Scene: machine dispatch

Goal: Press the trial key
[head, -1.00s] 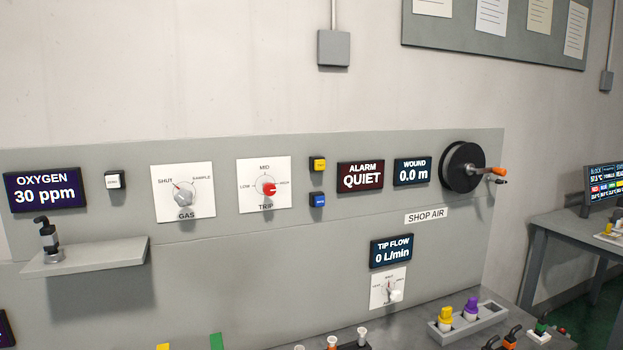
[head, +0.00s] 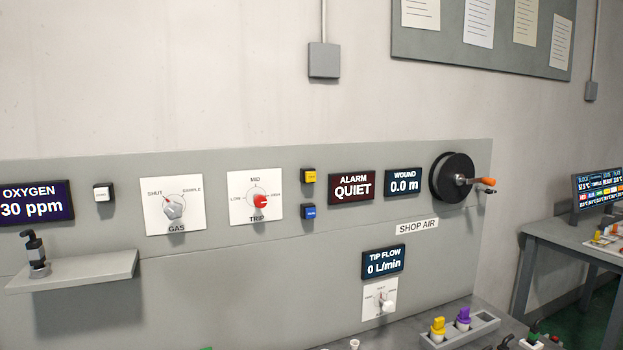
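On the grey wall panel, a yellow key (head: 308,176) sits directly above a blue key (head: 308,212), between the trip dial (head: 261,201) and the alarm display (head: 351,187). A white key (head: 103,192) is farther left beside the oxygen display (head: 35,202). The key labels are too small to read, so I cannot tell which is the trial key. The trip dial has a red knob. The alarm display reads QUIET and the oxygen display reads 30 ppm. Neither of my grippers is in view.
A gas dial (head: 173,206) points near SHUT. A shelf (head: 75,272) with a small dark fitting (head: 35,252) juts out at the left. A reel (head: 455,178) with an orange handle projects at the right. A tray (head: 462,331) with yellow and purple pieces stands below.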

